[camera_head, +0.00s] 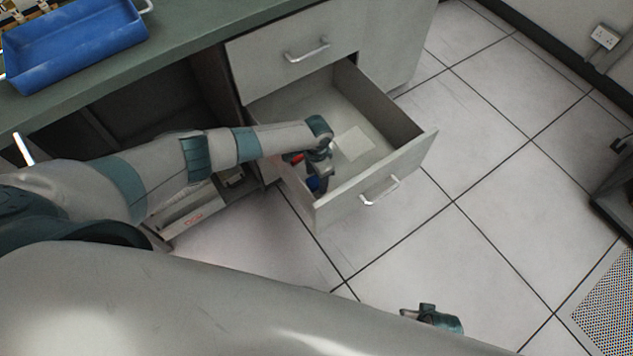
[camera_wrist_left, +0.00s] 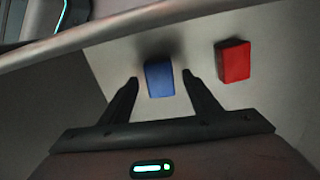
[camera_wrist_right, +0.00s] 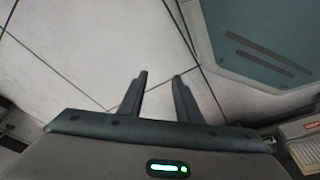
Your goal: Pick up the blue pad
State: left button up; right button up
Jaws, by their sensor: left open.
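The blue pad (camera_head: 312,184) lies inside the open drawer, near its front left corner. In the left wrist view the blue pad (camera_wrist_left: 159,79) shows between the tips of my left gripper (camera_wrist_left: 160,78), which is open. A gap shows on each side of the pad, and I cannot tell how deep the fingers reach. In the head view my left gripper (camera_head: 321,182) points down into the drawer and partly hides the pad. My right gripper (camera_wrist_right: 159,76) is open and empty over the floor, away from the drawer.
A red pad (camera_wrist_left: 233,61) lies to the right of the blue one in the left wrist view. A white sheet (camera_head: 353,143) lies in the drawer. The drawer's front panel (camera_head: 405,168) stands close to my left gripper. A blue tray (camera_head: 75,40) sits on the green counter.

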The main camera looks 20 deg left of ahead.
aim_at(317, 180)
pick_arm(q)
jog(key=shift+c, duration=0.3)
pick_arm(e)
jog(key=shift+s+f, duration=0.1)
jog(key=shift+s, duration=0.05)
pick_arm(q)
jog(key=c, duration=1.1)
